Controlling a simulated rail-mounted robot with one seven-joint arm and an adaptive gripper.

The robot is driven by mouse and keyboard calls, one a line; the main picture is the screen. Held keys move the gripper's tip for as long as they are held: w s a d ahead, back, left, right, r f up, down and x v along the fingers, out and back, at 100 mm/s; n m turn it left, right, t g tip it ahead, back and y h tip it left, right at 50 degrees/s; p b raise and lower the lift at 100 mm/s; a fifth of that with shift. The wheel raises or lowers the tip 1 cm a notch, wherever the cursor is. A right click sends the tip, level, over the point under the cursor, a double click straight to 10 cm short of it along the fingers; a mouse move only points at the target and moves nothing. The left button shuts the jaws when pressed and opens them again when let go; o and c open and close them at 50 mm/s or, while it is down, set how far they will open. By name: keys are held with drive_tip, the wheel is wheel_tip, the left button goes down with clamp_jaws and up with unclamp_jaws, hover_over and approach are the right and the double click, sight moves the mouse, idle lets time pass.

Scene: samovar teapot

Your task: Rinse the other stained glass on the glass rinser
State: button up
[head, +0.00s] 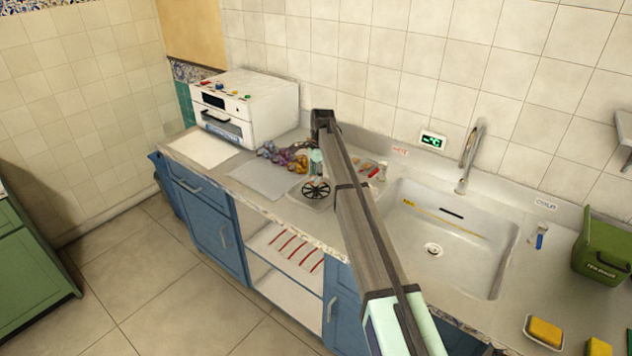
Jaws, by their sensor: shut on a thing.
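The glass rinser (316,190), a black spoked disc on a pale tray, lies on the counter left of the sink. My arm comes up from the bottom and bends down just behind the rinser. My gripper (316,168) is small and partly hidden there, close above the rinser's back edge. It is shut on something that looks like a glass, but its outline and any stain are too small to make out. Several small purple, grey and orange glass-like items (284,156) stand in a row to the left of it.
A white oven-like appliance (245,108) stands at the back left. A pale grey mat (264,180) lies empty left of the rinser. The sink (448,238) with its tap (470,158) is right of my arm. A green bin (603,250) and yellow sponges (545,332) are farther right.

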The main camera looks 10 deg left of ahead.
drive_tip(key=shift+r+p, duration=0.8)
drive_tip(key=shift+r, duration=1.15)
